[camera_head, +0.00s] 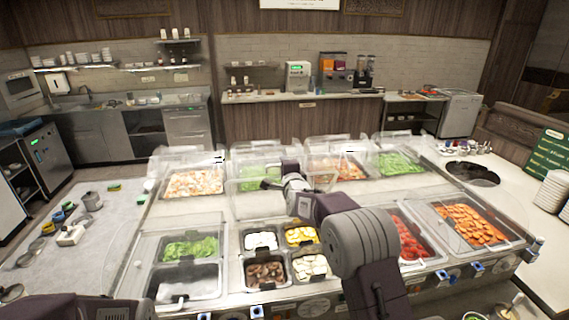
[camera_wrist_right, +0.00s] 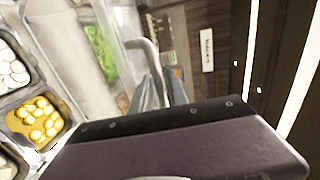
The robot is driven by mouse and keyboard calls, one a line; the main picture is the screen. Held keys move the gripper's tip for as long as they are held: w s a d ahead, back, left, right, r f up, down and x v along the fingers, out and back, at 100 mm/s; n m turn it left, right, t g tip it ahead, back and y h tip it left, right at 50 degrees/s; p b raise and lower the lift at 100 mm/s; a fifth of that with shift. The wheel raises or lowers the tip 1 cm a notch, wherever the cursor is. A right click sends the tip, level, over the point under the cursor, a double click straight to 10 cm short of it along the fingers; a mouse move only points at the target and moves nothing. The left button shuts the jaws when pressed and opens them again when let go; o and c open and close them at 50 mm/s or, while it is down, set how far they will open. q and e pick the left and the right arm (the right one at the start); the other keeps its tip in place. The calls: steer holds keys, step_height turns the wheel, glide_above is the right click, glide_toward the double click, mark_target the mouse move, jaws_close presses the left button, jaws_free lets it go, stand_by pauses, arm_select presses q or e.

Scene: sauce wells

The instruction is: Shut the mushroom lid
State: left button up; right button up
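My right gripper (camera_head: 268,184) reaches over the counter to the back-row bin of green leaves (camera_head: 254,178). In the right wrist view its two grey fingers (camera_wrist_right: 165,90) stand a little apart. A bent metal handle (camera_wrist_right: 146,52) runs down beside or between them; whether they grip it is unclear. Clear lids (camera_head: 250,150) stand raised behind the back row. I cannot tell for sure which bin holds mushrooms; pale slices (camera_head: 310,266) and brown pieces (camera_head: 266,273) lie in small front bins, and mixed pale-orange pieces (camera_head: 195,182) in the back-left bin. My left gripper is out of frame.
Red pieces (camera_head: 408,238) and orange slices (camera_head: 470,224) fill bins on the right. My right forearm crosses the middle of the counter. Stacked plates (camera_head: 553,190) stand at the far right.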

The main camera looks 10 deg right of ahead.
steer(key=shift+w+a+f, duration=0.15)
steer(key=shift+w+a, duration=0.05)
steer(key=shift+w, duration=0.1)
jaws_close()
steer(key=shift+s, duration=0.1)
stand_by(0.9)
